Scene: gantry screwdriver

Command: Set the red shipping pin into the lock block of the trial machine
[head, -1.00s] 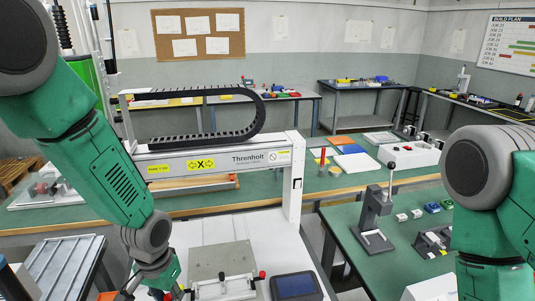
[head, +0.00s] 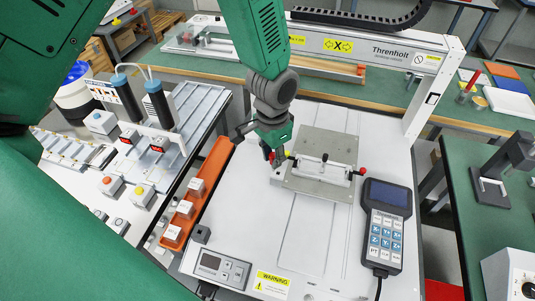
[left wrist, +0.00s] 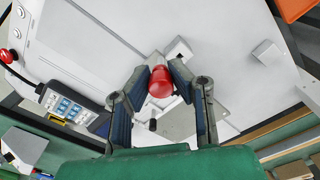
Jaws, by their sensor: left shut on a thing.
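My left gripper (head: 268,154) points down at the left edge of the grey fixture plate on the white machine bed. In the left wrist view its two dark fingers (left wrist: 162,74) are shut on the red shipping pin (left wrist: 160,84), whose rounded red head shows between the tips. In the head view the pin (head: 271,156) is mostly covered by the fingers. A small light block (left wrist: 179,48), perhaps the lock block, lies just beyond the fingertips; the pin's lower end is hidden, so I cannot tell whether it touches the block. My right gripper is not in view.
A pendant (head: 384,222) lies to the right. The gantry beam (head: 370,50) crosses behind.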

